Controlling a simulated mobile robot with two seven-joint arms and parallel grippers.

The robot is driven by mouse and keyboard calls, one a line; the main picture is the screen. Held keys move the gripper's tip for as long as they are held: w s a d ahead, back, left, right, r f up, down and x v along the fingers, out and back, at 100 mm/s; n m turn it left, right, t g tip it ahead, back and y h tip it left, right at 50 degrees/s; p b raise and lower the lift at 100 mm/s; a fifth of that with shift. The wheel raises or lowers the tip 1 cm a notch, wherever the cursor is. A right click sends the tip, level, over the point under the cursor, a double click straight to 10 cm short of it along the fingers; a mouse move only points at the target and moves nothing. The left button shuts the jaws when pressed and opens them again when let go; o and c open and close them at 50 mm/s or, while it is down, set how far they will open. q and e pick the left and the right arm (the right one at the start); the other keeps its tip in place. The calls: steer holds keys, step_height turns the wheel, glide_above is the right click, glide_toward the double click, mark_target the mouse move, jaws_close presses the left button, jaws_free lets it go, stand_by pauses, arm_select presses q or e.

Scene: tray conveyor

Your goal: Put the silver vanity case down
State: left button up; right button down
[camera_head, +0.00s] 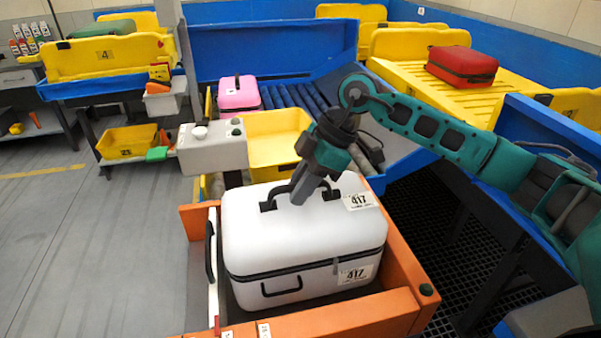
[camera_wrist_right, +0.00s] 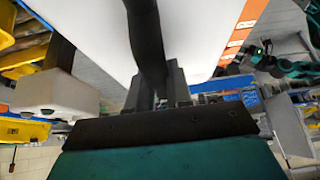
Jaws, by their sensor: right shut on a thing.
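The silver vanity case (camera_head: 300,235) looks white, with a black top handle, a front handle and tags reading 417. In the head view it sits upright within an orange-walled bay; whether its underside touches the floor of the bay is hidden. My right gripper (camera_head: 298,192) is at the top handle and shut on it. In the right wrist view the dark handle (camera_wrist_right: 146,40) runs between the fingers (camera_wrist_right: 158,88), with the pale case (camera_wrist_right: 95,25) behind it. My left gripper is in neither view.
The orange bay wall (camera_head: 405,265) stands close to the case on the right. A grey box on a post (camera_head: 212,148) and a yellow tray (camera_head: 275,135) are just behind. A pink case (camera_head: 238,93) and a red case (camera_head: 462,64) lie farther back. Open floor (camera_head: 90,240) is at left.

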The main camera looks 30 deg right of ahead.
steer(key=shift+f, duration=1)
steer(key=c, duration=1.4)
jaws_free()
steer(key=shift+f, duration=0.25)
steer(key=shift+c, duration=0.2)
steer(key=o, duration=0.4)
steer(key=shift+r, duration=0.1)
steer(key=v, duration=1.2)
steer(key=shift+s, duration=0.1)
